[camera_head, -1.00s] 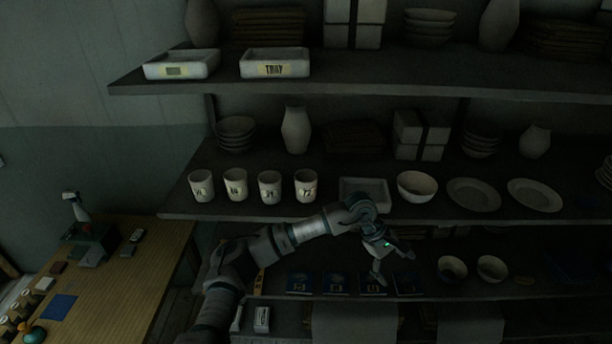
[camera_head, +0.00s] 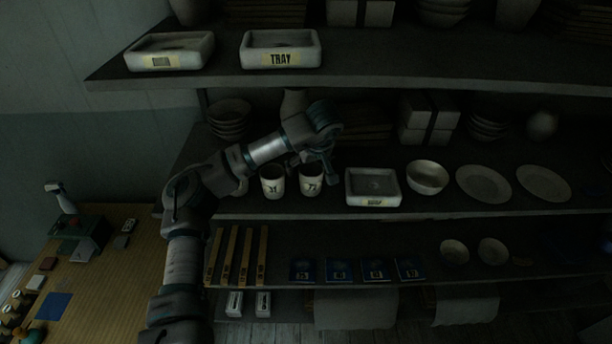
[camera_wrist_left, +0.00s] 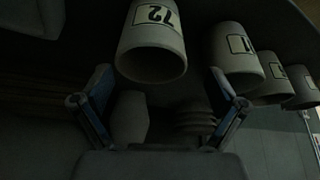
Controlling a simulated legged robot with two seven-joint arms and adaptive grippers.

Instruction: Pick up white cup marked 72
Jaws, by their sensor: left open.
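The white cup marked 72 (camera_head: 311,180) stands at the right end of a row of cups on the middle shelf. In the left wrist view the cup (camera_wrist_left: 153,48) appears inverted, with its 72 label readable and its open rim facing the gripper. My left gripper (camera_head: 328,172) is open and empty, close by this cup and partly over it in the head view. The fingers in the wrist view (camera_wrist_left: 160,105) are spread wide on both sides, with the cup apart from them. My right gripper is not in view.
A second cup (camera_head: 272,182) stands just left of the cup; others are hidden behind my arm. A labelled tray (camera_head: 373,201) and a bowl (camera_head: 427,177) stand to the right. The upper shelf (camera_head: 350,82) overhangs, with a TRAY box (camera_head: 281,61).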

